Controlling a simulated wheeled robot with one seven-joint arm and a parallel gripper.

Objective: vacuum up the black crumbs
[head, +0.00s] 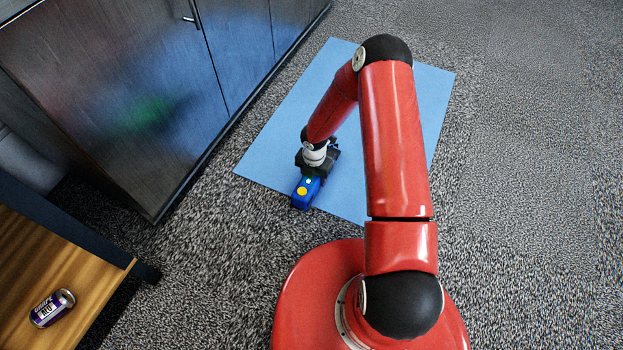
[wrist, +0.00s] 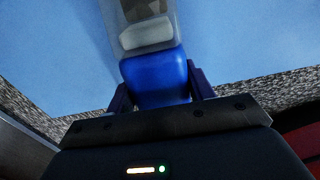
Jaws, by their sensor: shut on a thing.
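A handheld vacuum (head: 307,190) with a blue body and a yellow button is at the near edge of the blue mat (head: 290,110). My gripper (head: 314,172) is shut on it. In the wrist view the two dark fingers of my gripper (wrist: 158,80) clasp the sides of the vacuum's blue body (wrist: 154,74). Its clear nozzle end with a pale part inside (wrist: 146,28) points away over the mat (wrist: 60,45). I see no black crumbs in either view; my arm hides part of the mat in the head view.
Dark cabinets (head: 120,80) stand along the mat's left side. A wooden table (head: 30,250) with a purple and white can (head: 52,307) is at the lower left. Grey carpet (head: 530,150) lies open to the right.

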